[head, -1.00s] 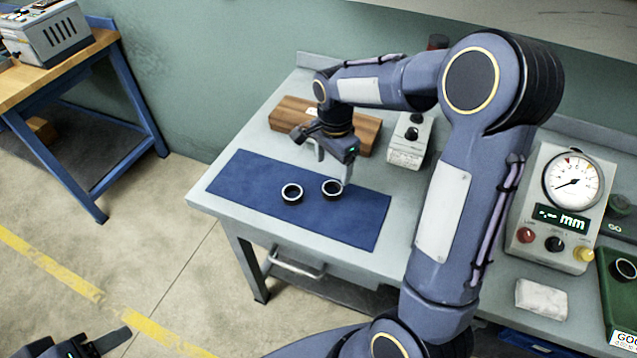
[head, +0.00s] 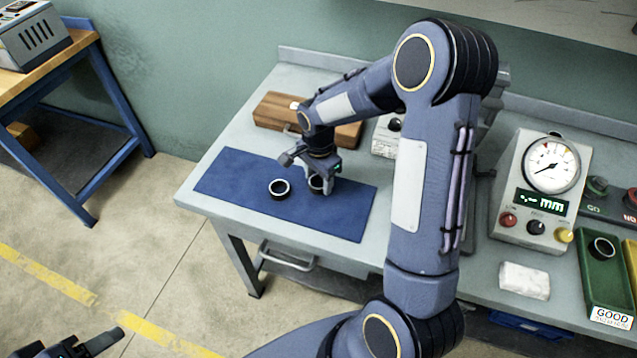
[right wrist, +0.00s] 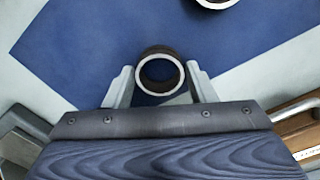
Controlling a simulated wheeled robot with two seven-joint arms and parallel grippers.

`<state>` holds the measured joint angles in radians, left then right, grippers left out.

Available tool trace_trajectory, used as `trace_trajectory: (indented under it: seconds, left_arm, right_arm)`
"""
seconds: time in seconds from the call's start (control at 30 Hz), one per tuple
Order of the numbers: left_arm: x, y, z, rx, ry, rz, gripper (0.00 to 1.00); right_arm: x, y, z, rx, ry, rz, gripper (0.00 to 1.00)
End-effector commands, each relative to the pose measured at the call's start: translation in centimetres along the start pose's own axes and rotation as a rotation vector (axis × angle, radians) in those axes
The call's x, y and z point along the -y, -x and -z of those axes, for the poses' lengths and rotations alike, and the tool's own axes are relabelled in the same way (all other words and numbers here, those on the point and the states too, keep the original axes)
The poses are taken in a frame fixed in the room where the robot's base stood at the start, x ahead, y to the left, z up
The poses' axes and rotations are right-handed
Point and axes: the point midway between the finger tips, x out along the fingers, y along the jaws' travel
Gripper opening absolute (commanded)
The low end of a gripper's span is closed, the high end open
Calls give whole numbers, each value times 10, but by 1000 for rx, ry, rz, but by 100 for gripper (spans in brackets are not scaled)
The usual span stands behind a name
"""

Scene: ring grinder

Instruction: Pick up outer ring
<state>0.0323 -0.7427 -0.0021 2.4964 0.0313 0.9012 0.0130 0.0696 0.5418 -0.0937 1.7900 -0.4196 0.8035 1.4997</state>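Two short dark rings with bright rims stand on the blue mat (head: 340,217). The left ring (head: 279,188) is free; part of it shows at the top of the right wrist view (right wrist: 216,3). The other ring (head: 315,185) is partly hidden by my right gripper (head: 317,189). In the right wrist view this ring (right wrist: 160,53) sits between the two fingertips of my right gripper (right wrist: 160,72). The fingers are apart, one on each side, with only narrow gaps. My left gripper (head: 98,343) is at the bottom left, partly cut off, away from the bench.
To the right are a dial gauge box (head: 540,190), a white block (head: 524,281) and a green GOOD tray (head: 598,283) holding a dark ring (head: 601,248). The mat's left part is clear.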

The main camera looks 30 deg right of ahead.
Motion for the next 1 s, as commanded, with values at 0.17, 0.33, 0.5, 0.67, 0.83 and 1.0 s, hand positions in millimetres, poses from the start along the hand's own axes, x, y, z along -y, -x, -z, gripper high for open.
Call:
trace_trajectory:
  seconds: [0.17, 0.33, 0.5, 0.67, 0.83, 1.0]
  left_arm:
    - [0, 0, 0, 0, 0, 0, 56]
    - [0, 0, 0, 0, 0, 0, 56]
    - [0, 0, 0, 0, 0, 0, 56]
    - [1, -1, -1, 0, 0, 0, 56]
    - [3, -6, -3, 0, 0, 0, 56]
    - [6, -13, -6, 0, 0, 0, 56]
  right_arm:
    - [0, 0, 0, 0, 0, 0, 27]
    - [0, 1, 0, 0, 0, 1, 21]
    - [0, 2, 0, -1, 0, 2, 21]
    - [1, 14, 0, -2, 0, 4, 21]
    - [-7, 41, -1, -2, -1, 7, 21]
    - [-42, 82, -6, -2, 0, 10, 21]
